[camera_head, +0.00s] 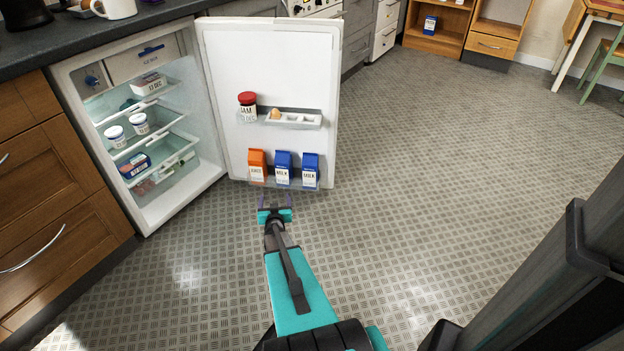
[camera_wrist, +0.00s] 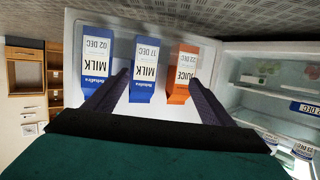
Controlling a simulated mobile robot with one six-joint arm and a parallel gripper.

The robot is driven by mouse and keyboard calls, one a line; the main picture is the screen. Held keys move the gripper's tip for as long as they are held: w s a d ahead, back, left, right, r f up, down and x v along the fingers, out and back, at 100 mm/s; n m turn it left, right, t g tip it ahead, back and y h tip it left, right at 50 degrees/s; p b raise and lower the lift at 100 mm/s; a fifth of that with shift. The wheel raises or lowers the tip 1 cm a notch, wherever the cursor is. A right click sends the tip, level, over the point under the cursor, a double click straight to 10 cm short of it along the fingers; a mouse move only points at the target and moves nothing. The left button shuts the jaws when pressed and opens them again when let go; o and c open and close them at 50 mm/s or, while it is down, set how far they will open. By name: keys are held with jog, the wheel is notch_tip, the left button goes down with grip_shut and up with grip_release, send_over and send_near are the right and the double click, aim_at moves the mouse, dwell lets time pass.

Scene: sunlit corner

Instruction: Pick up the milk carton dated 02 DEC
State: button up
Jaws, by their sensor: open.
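The milk carton dated 02 DEC (camera_wrist: 97,57) is blue and white and shows upside down at the left of the wrist view. In the head view it is the rightmost carton (camera_head: 310,171) on the fridge door's bottom shelf. A second blue milk carton, dated 17 DEC (camera_wrist: 145,65), stands beside it. An orange juice carton (camera_head: 257,165) stands at the other end. My gripper (camera_head: 275,201) is open and empty, low in front of the door shelf. In the wrist view its fingers (camera_wrist: 158,78) spread either side of the 17 DEC carton; the left finger overlaps the 02 DEC carton's edge.
The open fridge door (camera_head: 270,60) also holds a red-lidded jam jar (camera_head: 247,106) and an egg tray (camera_head: 293,118). Tubs and packs sit on the fridge shelves (camera_head: 150,160) at left. Another blue carton (camera_head: 430,24) stands on a far wooden shelf. The floor right of the door is clear.

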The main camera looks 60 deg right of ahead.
aim_at(309, 171)
jog(key=s+d+r+m+g+h+b, duration=0.2)
jog(key=s+d, duration=0.5)
jog(key=d, duration=0.4)
jog(key=h+b, duration=0.1)
jog(key=h, duration=0.1)
jog(key=shift+s+d+m+h+b, duration=0.3)
jog(key=shift+s+h, duration=0.1)
jog(key=b+x, duration=0.2)
jog(key=x, duration=0.5)
jog(key=shift+f, duration=0.2)
jog(key=shift+x, duration=0.8)
jog(key=shift+w+r+b, duration=0.1)
jog(key=shift+b, duration=0.2)
